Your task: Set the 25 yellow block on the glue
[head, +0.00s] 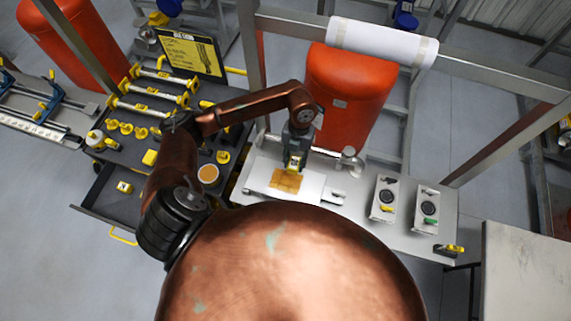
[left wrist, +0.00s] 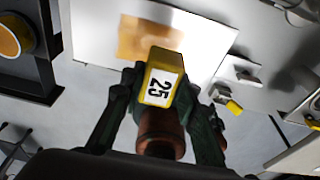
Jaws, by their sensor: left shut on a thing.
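My left gripper (head: 295,155) is shut on the yellow block (head: 296,162). In the left wrist view the yellow block (left wrist: 164,76) shows a white label reading 25, and my left gripper (left wrist: 160,95) has a finger on each side of it. The glue is a tan patch (head: 285,181) on a white board (head: 257,178) on the bench. In the left wrist view the glue (left wrist: 143,38) lies just beyond the block, partly hidden by it. The block appears to be above the board; I cannot tell the gap. My right gripper is not in view.
Two white trays with round black parts (head: 428,208) and (head: 384,200) stand on the grey bench (head: 405,240) to the right. A black and yellow tool (head: 448,250) lies at the bench's front edge. A dark tool cart (head: 130,148) with yellow parts and an open drawer (head: 110,192) is at the left.

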